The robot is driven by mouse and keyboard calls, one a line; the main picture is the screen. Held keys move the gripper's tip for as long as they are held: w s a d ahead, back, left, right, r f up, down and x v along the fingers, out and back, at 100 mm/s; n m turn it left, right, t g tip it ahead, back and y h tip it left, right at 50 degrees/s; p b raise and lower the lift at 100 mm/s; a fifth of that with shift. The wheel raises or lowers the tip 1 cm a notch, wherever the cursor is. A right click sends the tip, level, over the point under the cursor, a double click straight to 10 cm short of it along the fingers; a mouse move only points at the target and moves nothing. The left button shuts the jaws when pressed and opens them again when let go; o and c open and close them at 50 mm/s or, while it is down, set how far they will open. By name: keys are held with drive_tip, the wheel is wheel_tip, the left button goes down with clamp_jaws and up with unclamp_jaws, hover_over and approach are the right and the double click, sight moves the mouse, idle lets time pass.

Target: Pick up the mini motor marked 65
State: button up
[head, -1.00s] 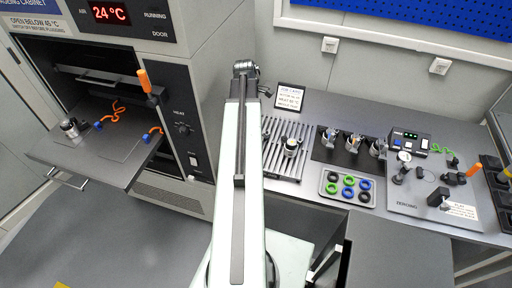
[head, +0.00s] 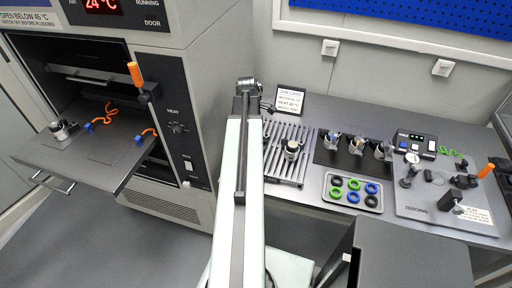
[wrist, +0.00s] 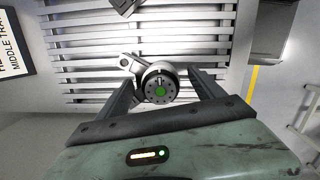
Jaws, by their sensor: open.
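In the wrist view a round motor (wrist: 160,84) with a dark ringed face and a green centre lies on the slatted rack (wrist: 90,75), with a metal lug at its upper left. My gripper (wrist: 160,77) is open, its two dark fingers on either side of the motor; I cannot tell whether they touch it. In the head view the motor (head: 291,150) stands on the rack (head: 300,171), while my arm hides most of the gripper. No number 65 is readable. Other motors stand in a black holder (head: 322,155) and one (head: 62,130) on the oven's tray (head: 60,157).
A job card (head: 290,100) stands behind the rack. A tray of coloured rings (head: 371,202) lies to the right of the rack, in front of the holder. A panel (head: 415,207) with a lever is further right. The open oven (head: 180,85) is left of my arm.

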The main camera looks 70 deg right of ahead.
drive_tip(key=shift+r, duration=0.1)
clamp_jaws()
drive_tip(key=shift+r, duration=0.1)
wheel_tip(320, 180, up, 10)
drive_tip(key=p, duration=1)
